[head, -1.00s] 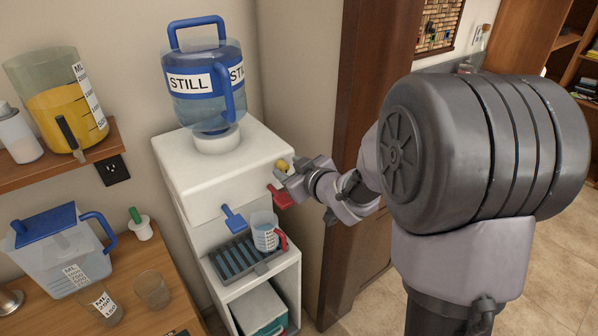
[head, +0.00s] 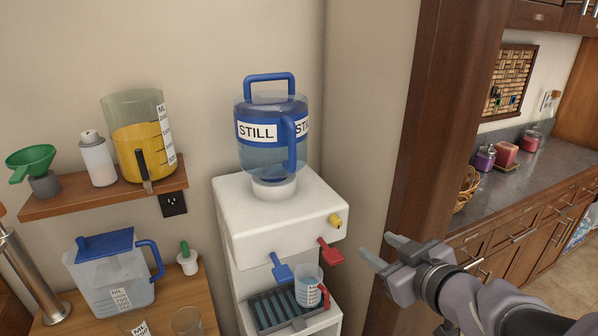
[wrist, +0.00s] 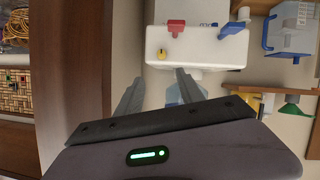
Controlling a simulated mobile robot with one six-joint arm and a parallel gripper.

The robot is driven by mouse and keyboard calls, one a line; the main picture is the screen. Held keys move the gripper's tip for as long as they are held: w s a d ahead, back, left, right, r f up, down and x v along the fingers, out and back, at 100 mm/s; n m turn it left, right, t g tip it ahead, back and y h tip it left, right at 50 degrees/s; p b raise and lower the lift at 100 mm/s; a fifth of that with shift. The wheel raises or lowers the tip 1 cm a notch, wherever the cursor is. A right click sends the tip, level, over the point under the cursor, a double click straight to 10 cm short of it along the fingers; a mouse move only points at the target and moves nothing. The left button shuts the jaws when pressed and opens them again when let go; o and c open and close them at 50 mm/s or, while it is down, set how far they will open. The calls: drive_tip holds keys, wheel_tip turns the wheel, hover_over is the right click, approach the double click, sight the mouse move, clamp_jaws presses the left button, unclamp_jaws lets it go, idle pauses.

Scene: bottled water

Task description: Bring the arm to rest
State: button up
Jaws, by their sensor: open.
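My gripper (head: 381,251) is open and empty in the head view, to the right of the white water dispenser (head: 240,217) and apart from it. In the wrist view my gripper (wrist: 157,92) has its two fingers apart with nothing between them. The dispenser also shows in the wrist view (wrist: 196,50), turned upside down. A blue STILL bottle (head: 262,160) sits upright on the dispenser. A clear measuring cup (head: 307,283) with a red handle stands on the drip tray (head: 270,310), below the blue lever (head: 281,269) and the red lever (head: 330,255).
A wooden shelf (head: 70,203) on the left holds a jug of yellow liquid (head: 150,150). A blue-lidded pitcher (head: 105,290) and glasses stand on the table below. A dark wooden panel (head: 440,110) rises behind my gripper. A counter (head: 560,150) runs along the right.

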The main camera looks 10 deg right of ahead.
drive_tip(key=s+d+r+m+g+h, duration=0.2)
drive_tip(key=s+d+m+h, duration=0.25)
drive_tip(key=m+h, duration=0.2)
drive_tip(key=s+a+f+m+g+y, duration=0.1)
drive_tip(key=s+a+f+g+y, duration=0.1)
drive_tip(key=s+a, duration=0.4)
drive_tip(key=s+a+f+m+g+y, duration=0.2)
drive_tip(key=s+a+g+y, duration=0.1)
drive_tip(key=s+a, duration=0.4)
drive_tip(key=shift+s+a+f+g+y, duration=0.3)
drive_tip(key=shift+a+y, duration=0.05)
drive_tip(key=shift+a, duration=0.75)
